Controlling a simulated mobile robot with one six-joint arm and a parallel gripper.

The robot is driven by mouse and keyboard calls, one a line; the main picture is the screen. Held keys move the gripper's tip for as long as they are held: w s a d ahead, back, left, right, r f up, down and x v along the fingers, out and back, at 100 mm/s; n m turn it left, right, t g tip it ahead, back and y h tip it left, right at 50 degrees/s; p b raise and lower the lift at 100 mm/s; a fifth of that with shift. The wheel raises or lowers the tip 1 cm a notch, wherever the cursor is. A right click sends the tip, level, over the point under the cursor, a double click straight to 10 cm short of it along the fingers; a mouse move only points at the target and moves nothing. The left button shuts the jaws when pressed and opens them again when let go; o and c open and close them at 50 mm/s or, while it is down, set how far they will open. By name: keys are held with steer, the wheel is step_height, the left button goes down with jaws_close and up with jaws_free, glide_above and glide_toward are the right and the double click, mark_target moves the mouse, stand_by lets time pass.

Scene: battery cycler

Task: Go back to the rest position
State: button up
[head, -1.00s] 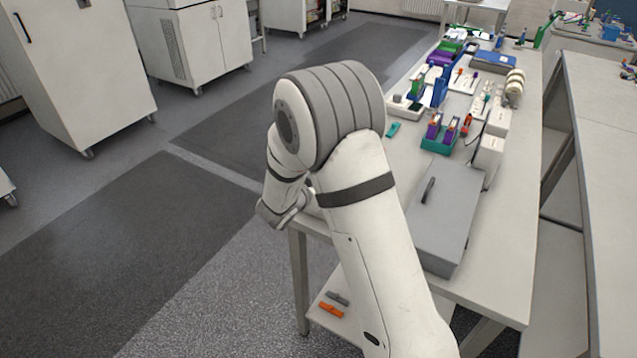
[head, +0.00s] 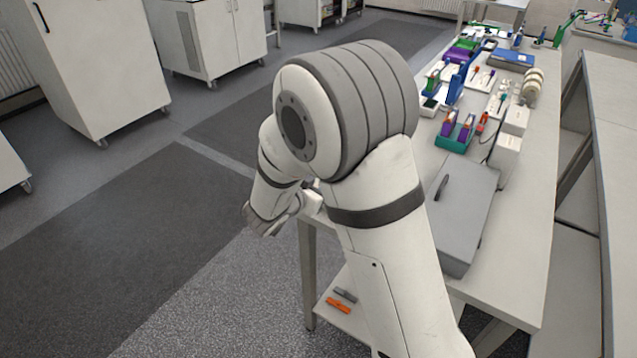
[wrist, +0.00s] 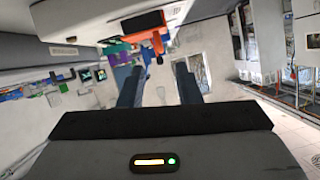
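My gripper (wrist: 158,84) shows in the wrist view, with its two dark fingers spread apart and nothing between them. The room looks tilted and upside down behind it. In the head view my arm rises from the lower right, bends at a raised elbow and folds down to the left. Its wrist end hangs beside the table's near left corner, and the fingers cannot be made out there.
The long white table (head: 513,275) carries a grey lidded box (head: 464,215), a green rack (head: 455,140) and several tools. An orange item (head: 338,306) lies on the lower shelf. White cabinets (head: 207,38) stand at the back left. The floor at left is clear.

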stand_by(0.3)
steer(key=s+d+r+n+g+y, duration=0.1)
steer(key=s+r+n+y, duration=0.2)
steer(key=r+y, duration=0.2)
steer(key=s+r+n+g+y, duration=0.1)
steer(key=s+r+n+y, duration=0.2)
steer(key=r+y, duration=0.2)
steer(key=s+d+n+g+h, duration=0.1)
steer(key=s+d+g, duration=0.1)
steer(key=s+d, duration=0.2)
steer(key=s+d+g+h, duration=0.1)
steer(key=s+d, duration=0.3)
steer(key=s, duration=0.6)
steer(key=s+d+n+g, duration=0.1)
steer(key=s+d+g, duration=0.2)
steer(key=s, duration=0.4)
steer(key=shift+d+r+n+h, duration=0.2)
steer(key=shift+d+n+h, duration=0.15)
steer(key=shift+d, duration=0.2)
steer(key=shift+o, duration=0.6)
